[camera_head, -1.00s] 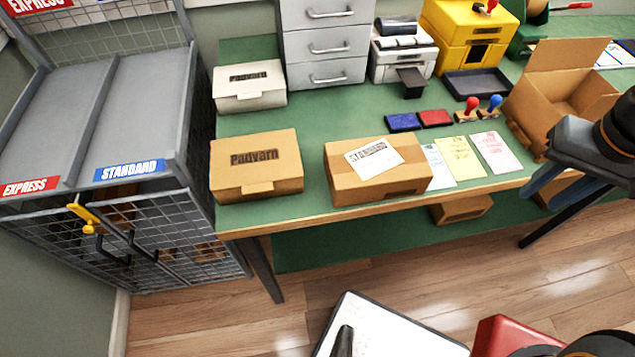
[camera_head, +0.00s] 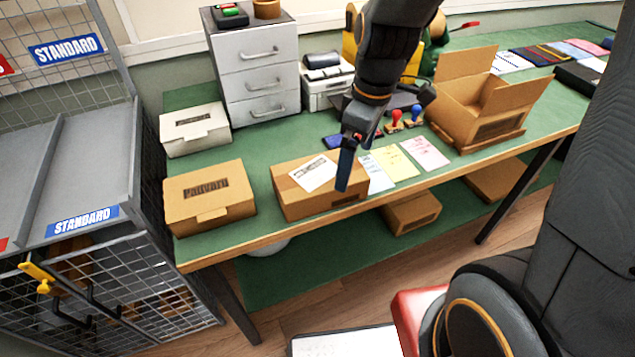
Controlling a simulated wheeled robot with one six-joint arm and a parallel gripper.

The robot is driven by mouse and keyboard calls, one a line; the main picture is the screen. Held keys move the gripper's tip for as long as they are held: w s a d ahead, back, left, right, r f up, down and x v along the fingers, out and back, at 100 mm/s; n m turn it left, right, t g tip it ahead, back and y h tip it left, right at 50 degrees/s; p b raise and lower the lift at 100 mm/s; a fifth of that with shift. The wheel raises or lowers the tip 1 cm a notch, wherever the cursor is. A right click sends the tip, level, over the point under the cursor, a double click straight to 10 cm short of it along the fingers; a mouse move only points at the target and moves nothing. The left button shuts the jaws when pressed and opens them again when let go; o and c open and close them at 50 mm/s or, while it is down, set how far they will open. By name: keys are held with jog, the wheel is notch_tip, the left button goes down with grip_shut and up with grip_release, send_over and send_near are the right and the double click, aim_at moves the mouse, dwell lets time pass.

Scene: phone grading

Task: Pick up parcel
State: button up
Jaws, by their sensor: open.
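The parcel (camera_head: 290,202) is a closed brown cardboard box with a white label reading STANDARD on top. It lies on the green table (camera_head: 225,245) near the front edge. My gripper (camera_head: 346,172) points down at the parcel's right end, with a blue finger in front of that end. The gripper is open, with nothing seen in it. Its other finger is mostly hidden, and I cannot tell whether the visible finger touches the box.
A brown Padvarn box (camera_head: 210,198) and a white box (camera_head: 195,130) stand to the left. Paper slips (camera_head: 397,163) lie close to the right, then an open carton (camera_head: 485,100). Grey drawers (camera_head: 250,70) stand behind. A wire-fronted rack (camera_head: 75,180) is at far left.

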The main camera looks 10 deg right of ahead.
aim_at(321, 171)
jog(key=w+a+n, duration=0.1)
jog(key=n, duration=0.1)
jog(key=w+a+n, duration=0.1)
jog(key=a+n, duration=0.1)
jog(key=n, duration=0.1)
jog(key=a+n, duration=0.2)
jog(key=n, duration=0.1)
jog(key=shift+w+f+g+y, duration=0.35)
jog(key=shift+w+g+y, duration=0.05)
jog(key=shift+w+a+f+n, duration=0.15)
jog(key=shift+a+n, duration=0.25)
jog(key=shift+n, duration=0.4)
jog(key=shift+a+f+p, duration=0.2)
jog(key=shift+f+p, duration=0.25)
jog(key=shift+f, duration=0.8)
jog(key=shift+a+f+p, duration=0.25)
jog(key=shift+f+p, duration=0.15)
jog(key=shift+f, duration=0.9)
jog(key=shift+a+f+p, duration=0.2)
jog(key=shift+f+p, duration=0.25)
jog(key=shift+f, duration=0.8)
jog(key=c, duration=1.1)
